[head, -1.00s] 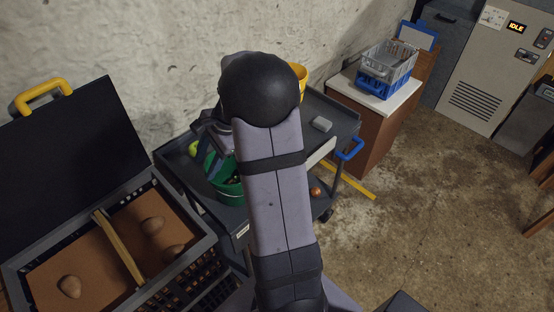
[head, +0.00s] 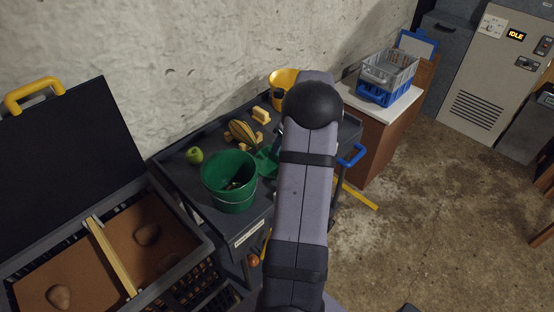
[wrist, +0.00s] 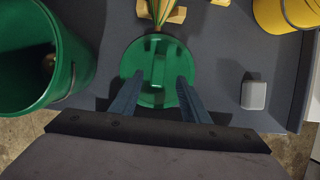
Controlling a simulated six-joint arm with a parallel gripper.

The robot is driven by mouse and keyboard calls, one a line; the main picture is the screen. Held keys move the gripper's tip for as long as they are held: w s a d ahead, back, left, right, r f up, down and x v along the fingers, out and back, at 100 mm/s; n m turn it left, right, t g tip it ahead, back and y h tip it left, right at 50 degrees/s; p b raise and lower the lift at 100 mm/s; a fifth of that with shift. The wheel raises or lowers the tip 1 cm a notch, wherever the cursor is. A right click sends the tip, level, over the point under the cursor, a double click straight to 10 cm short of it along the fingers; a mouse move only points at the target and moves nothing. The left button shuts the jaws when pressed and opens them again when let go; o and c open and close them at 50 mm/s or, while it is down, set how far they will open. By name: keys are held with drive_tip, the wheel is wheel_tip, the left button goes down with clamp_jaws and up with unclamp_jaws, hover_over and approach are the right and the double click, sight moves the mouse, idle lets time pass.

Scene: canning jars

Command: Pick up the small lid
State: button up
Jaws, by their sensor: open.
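A round green lid (wrist: 157,45) with raised ribs on top lies flat on the dark cart top in the wrist view. In the head view a green piece (head: 266,162), apparently the same lid, shows partly behind my arm. My gripper (wrist: 159,79) is open, its two blue-grey fingers reaching over the lid's near half, one to each side of its middle. No object is held between them. I cannot tell how high the fingertips are above the lid. The gripper is hidden behind my arm in the head view.
A green bucket (head: 230,187) stands left of the lid. A striped gourd (head: 241,131) on wooden blocks lies just beyond it. A yellow bucket (head: 282,84) and a small grey block (wrist: 254,95) are to the right. A green apple (head: 194,155) sits further left.

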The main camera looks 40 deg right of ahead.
sight(268, 164)
drive_tip(key=shift+p+x, duration=1)
drive_tip(key=shift+x, duration=2.4)
drive_tip(key=shift+a, duration=0.15)
drive_tip(key=shift+c, duration=0.7)
clamp_jaws()
